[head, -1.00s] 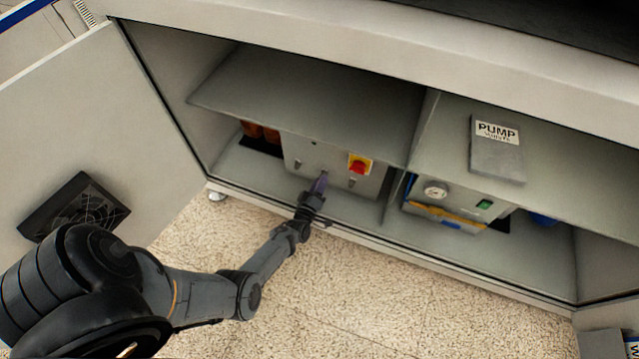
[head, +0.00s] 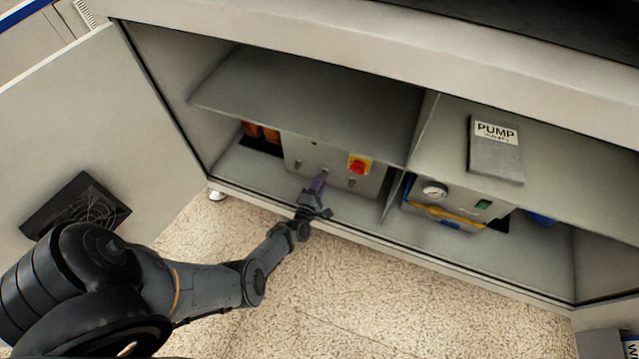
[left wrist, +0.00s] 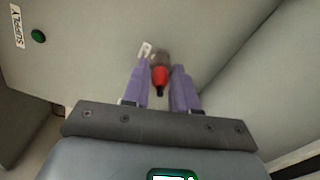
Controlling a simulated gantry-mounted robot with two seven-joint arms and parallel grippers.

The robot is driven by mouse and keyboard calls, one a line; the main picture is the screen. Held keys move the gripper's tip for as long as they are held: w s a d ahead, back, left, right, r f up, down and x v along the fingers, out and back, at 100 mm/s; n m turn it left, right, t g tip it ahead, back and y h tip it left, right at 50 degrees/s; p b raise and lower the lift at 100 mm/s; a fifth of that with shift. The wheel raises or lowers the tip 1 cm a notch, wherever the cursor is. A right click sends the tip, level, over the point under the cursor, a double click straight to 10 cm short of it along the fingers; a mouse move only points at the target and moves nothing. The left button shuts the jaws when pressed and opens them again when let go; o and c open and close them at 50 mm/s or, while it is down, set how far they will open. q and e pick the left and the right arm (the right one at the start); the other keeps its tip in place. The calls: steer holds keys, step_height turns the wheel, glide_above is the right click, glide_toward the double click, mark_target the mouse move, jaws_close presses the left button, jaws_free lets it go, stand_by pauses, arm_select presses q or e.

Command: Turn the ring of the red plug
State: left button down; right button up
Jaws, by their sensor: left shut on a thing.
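The red plug (left wrist: 160,76) shows in the left wrist view between the two purple fingers of my left gripper (left wrist: 161,80). A grey ring (left wrist: 160,58) sits at its far end, against the front of the grey supply box (left wrist: 95,60). My left gripper is shut on the red plug; exactly where the fingertips touch the ring is hard to see. In the head view, my left gripper (head: 319,183) reaches the lower front of the supply box (head: 308,158) and hides the plug. My right gripper is not in view.
The supply box carries a red and yellow switch (head: 359,165) just right of the gripper. A shelf (head: 310,95) hangs above and a divider (head: 395,200) stands to the right. The pump box (head: 455,205) lies beyond it. The open door (head: 90,120) is at left.

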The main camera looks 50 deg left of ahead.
arm_select(q)
steer(key=shift+n, duration=1.7)
steer(key=c, duration=0.9)
jaws_free()
steer(key=shift+o, duration=0.2)
steer(key=shift+s+d, duration=0.1)
steer(key=p+v, duration=0.4)
steer(key=v, duration=0.5)
steer(key=shift+r, duration=0.1)
steer(key=shift+p+v, duration=0.35)
steer(key=shift+v, duration=0.5)
